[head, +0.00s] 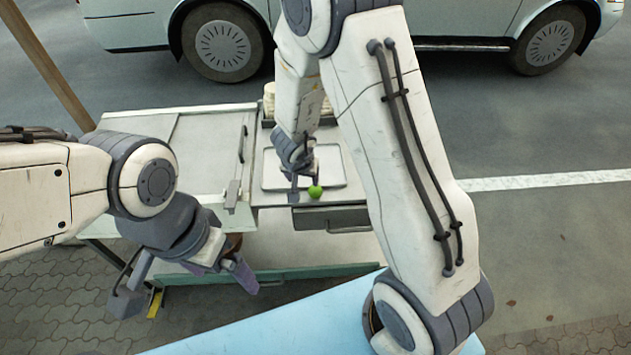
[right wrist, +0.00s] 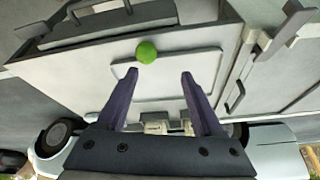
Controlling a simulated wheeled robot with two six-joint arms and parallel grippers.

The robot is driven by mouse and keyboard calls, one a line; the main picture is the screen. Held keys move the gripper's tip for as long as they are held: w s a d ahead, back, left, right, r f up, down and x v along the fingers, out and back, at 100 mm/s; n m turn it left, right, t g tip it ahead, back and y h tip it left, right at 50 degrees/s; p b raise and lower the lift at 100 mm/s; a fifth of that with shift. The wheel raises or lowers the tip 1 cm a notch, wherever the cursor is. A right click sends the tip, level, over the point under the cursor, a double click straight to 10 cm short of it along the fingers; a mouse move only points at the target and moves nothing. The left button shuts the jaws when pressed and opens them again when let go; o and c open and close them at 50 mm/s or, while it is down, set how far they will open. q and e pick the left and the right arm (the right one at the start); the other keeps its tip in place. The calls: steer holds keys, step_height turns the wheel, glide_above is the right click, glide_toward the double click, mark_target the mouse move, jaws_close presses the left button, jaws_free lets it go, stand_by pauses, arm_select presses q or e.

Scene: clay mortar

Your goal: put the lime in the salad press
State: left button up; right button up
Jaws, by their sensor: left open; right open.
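The green lime (head: 315,191) sits at the near edge of the worktop, by the rim of a shallow rectangular tray (head: 335,166). My right gripper (head: 305,187) is open and empty, pointing down close to the lime. In the right wrist view the lime (right wrist: 146,53) lies just beyond the fingertips, nearer the left finger, and not between them. My left gripper (head: 182,285) is open and empty, low in front of the counter at left. I cannot tell for certain which part is the salad press; a flat grey panel with a long handle (head: 243,143) lies left of the tray.
A drawer (head: 312,217) with a bar handle is under the worktop's near edge. A grey latch-like piece (head: 232,195) is at the panel's near corner. A pale stack (head: 269,98) stands at the back, partly behind my right arm. A parked vehicle (head: 225,45) is behind the counter.

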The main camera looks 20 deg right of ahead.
mark_target(315, 190)
steer(key=shift+m+h, duration=0.3)
steer(key=d+f+b, duration=0.2)
steer(key=f, duration=0.1)
steer(key=w+d+f+b, duration=0.1)
steer(key=f, duration=0.1)
steer(key=shift+f, duration=0.2)
steer(key=b+x, duration=0.2)
steer(key=x, duration=0.2)
steer(key=shift+d+f+b, duration=0.1)
steer(key=shift+f+b, duration=0.25)
steer(key=shift+w+d+f, duration=0.1)
steer(key=shift+w+f, duration=0.15)
steer(key=shift+f, duration=0.15)
steer(key=shift+r, duration=0.1)
steer(key=shift+c, duration=0.3)
jaws_close()
